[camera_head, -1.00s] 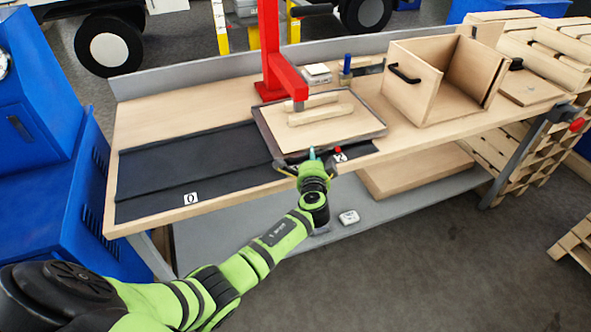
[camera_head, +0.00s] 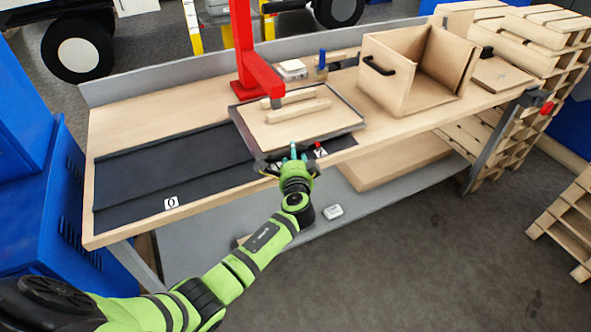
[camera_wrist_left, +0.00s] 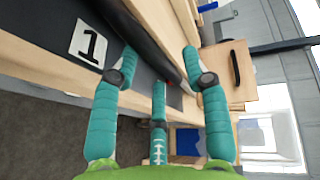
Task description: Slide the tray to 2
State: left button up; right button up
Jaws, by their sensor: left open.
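The tray (camera_head: 345,130) is a dark-rimmed rectangle with a light wooden board and pale wooden blocks on it. It sits at the right part of a dark track (camera_head: 135,170) on the bench. A label 0 (camera_head: 171,203) marks the track's left end. Another label (camera_head: 319,154) by the tray's front edge is partly hidden and hard to read. The left wrist view shows a label 1 (camera_wrist_left: 88,44) beside my fingers. My left gripper (camera_head: 289,160) is open at the tray's front edge, its teal fingers spread; I cannot tell whether they touch it. My right gripper is out of view.
A red post with an arm (camera_head: 262,70) reaches over the tray. An open wooden box (camera_head: 390,90) with a black handle stands right of the tray. A small white item (camera_head: 333,212) lies on the lower shelf. The track left of the tray is clear.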

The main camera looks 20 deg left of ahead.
pick_arm(q)
jog(key=v, duration=1)
jog(key=shift+s, duration=0.1)
jog(key=s+f+n+g+h, duration=0.15)
jog(key=s+f, duration=0.35)
jog(key=f, duration=0.6)
jog(key=s+d+f+g+h, duration=0.1)
jog(key=s+f+g+h, duration=0.3)
jog(key=f, duration=0.6)
jog(key=s+f+g+y, duration=0.1)
jog(key=s+f+g, duration=0.1)
jog(key=s+f, duration=0.65)
jog(key=s+f+n+g+h, duration=0.1)
jog(key=s+f, duration=0.4)
jog(key=s, duration=0.5)
jog(key=s+f+n+g, duration=0.2)
jog(key=s+f+n, duration=0.2)
jog(key=s, duration=0.6)
jog(key=s+f+n+g+h, duration=0.1)
jog(key=s+f+n+g, duration=0.1)
jog(key=s+f, duration=0.6)
jog(key=shift+s+a+f+n+h, duration=0.2)
jog(key=shift+s+a+n+h, duration=0.25)
jog(key=shift+s, duration=0.7)
